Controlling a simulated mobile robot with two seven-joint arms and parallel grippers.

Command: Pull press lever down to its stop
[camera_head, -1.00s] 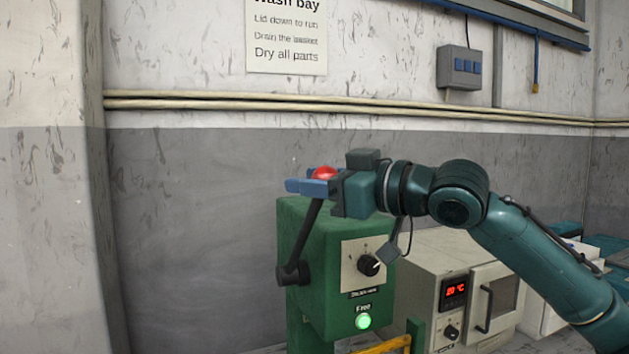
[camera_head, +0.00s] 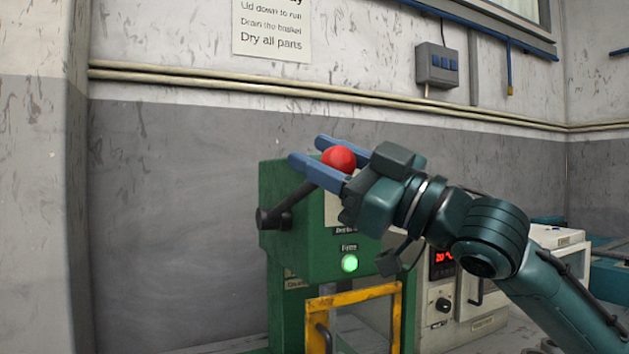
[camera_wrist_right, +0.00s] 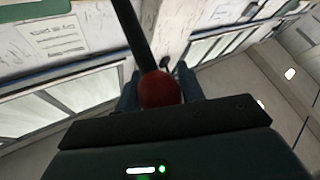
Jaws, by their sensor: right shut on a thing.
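The press (camera_head: 290,255) is a green machine with a lit green lamp (camera_head: 349,263) on its front. Its lever (camera_head: 290,205) is a dark bar on a pivot at the press's left side, tilted up and to the right. A red ball knob (camera_head: 339,159) tops the lever. My right gripper (camera_head: 318,155) has its blue fingers on either side of the knob and is shut on it. The right wrist view shows the knob (camera_wrist_right: 159,89) between the fingers and the dark lever bar (camera_wrist_right: 131,32) beyond. My left gripper is in neither view.
A yellow-framed guard (camera_head: 350,297) stands at the press's lower front. A beige oven (camera_head: 480,300) with a red display is to the right, partly behind my right arm. A sign and cream pipes (camera_head: 250,84) are on the wall behind. Left of the press is bare wall.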

